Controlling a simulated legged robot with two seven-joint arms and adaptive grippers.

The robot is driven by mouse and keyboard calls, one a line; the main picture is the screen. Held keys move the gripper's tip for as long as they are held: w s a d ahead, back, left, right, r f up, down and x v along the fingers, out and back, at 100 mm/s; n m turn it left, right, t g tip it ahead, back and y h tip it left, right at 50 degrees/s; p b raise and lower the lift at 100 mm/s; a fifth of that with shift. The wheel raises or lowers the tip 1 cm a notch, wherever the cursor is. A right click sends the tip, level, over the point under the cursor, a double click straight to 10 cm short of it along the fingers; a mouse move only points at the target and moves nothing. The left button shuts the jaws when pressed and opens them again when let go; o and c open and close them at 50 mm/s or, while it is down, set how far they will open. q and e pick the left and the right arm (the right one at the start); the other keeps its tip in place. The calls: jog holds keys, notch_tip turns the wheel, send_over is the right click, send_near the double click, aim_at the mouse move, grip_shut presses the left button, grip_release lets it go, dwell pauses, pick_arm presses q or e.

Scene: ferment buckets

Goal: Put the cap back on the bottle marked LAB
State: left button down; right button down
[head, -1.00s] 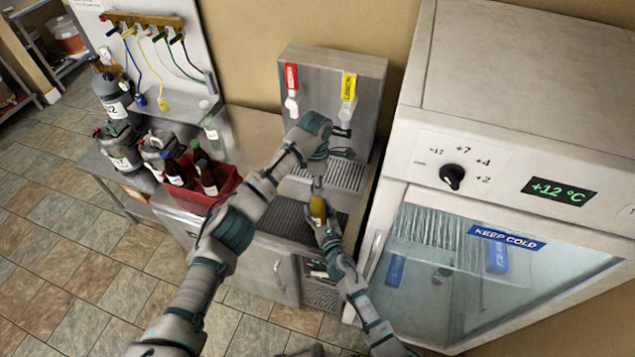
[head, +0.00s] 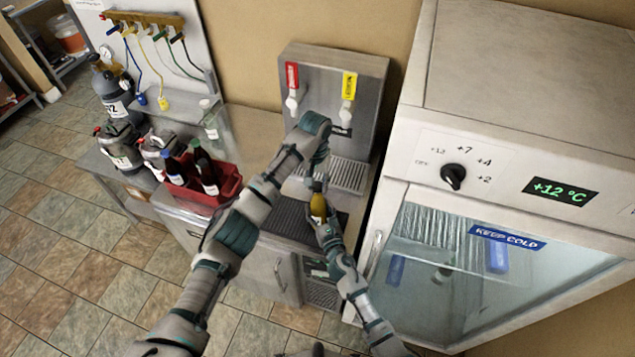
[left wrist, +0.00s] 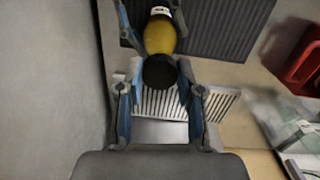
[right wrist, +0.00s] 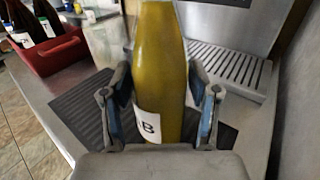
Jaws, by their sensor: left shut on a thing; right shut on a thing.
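A bottle of yellow liquid (head: 318,207) stands upright over the counter in front of the taps. My right gripper (right wrist: 160,105) is shut around the bottle's body, which fills the right wrist view (right wrist: 160,65). Its white label (right wrist: 148,126) is partly hidden, with a "B" showing. My left gripper (left wrist: 158,88) is shut on a dark cap (left wrist: 160,71) at the bottle's top end. In the left wrist view the cap overlaps the bottle (left wrist: 161,36) and hides its mouth. I cannot tell whether the cap touches the neck.
A red crate (head: 225,184) with dark bottles stands to the left. The tap unit (head: 335,90) with red and yellow handles is behind, above a drip grate (head: 350,174). A tall fridge (head: 480,240) closes off the right side. Dark ribbed matting (left wrist: 228,25) lies on the counter.

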pick_arm(q)
jog(key=m, duration=0.5)
jog(key=shift+w, duration=0.15)
jog(key=m, duration=0.5)
jog(key=shift+m, duration=0.3)
jog(key=m, duration=1.1)
jog(key=shift+f, duration=0.1)
jog(key=c, duration=0.7)
grip_release()
jog(key=shift+d, duration=0.1)
jog(key=shift+c, duration=0.2)
jog(key=shift+r, duration=2.3)
